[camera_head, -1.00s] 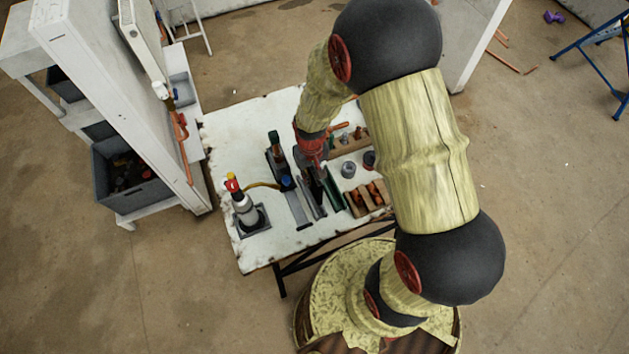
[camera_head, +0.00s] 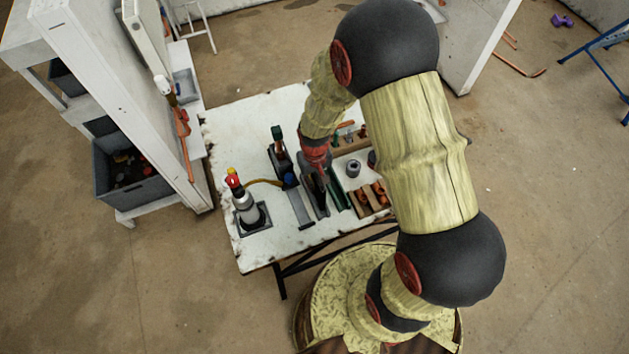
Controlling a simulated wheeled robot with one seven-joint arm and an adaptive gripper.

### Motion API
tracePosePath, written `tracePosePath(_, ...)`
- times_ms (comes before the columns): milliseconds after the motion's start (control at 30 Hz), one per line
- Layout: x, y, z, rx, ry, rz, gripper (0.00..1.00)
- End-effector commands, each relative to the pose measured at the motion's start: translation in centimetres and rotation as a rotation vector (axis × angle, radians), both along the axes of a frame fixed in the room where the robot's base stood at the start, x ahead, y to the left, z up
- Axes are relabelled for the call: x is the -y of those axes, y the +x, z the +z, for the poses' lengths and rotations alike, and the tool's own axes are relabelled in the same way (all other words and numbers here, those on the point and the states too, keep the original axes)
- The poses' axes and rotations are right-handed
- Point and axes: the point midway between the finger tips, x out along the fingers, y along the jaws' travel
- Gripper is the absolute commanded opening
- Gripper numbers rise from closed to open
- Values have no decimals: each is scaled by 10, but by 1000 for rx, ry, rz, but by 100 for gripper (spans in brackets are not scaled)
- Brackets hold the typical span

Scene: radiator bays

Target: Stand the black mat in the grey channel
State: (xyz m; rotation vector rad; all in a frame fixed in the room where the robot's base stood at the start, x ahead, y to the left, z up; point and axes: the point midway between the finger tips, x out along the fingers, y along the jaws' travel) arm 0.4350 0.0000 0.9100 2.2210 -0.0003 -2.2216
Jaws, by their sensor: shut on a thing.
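My gripper (camera_head: 315,170) points down over the middle of the white worktable, its jaws shut on a dark, thin upright piece, which looks like the black mat (camera_head: 313,187). The grey channel (camera_head: 322,209) runs lengthwise directly beneath and beside it, with its near end showing. The mat overlaps the channel in this view. I cannot tell whether its lower edge is inside the channel or just above it. The fingertips and the far end of the channel are hidden by the gripper and arm.
A green channel (camera_head: 338,196) lies just right. Left are a grey strip (camera_head: 299,207), a dark stand (camera_head: 279,157) and a bottle-like tool (camera_head: 245,206) with a hose. Right are a round grey can (camera_head: 353,168) and a wooden tray (camera_head: 363,206).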

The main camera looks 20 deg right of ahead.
Motion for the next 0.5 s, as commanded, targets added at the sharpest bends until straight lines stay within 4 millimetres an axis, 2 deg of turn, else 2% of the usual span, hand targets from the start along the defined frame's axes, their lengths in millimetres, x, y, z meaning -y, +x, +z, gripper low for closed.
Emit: tracePosePath(500, 0, 0, -6, 0, 0, 0, 0)
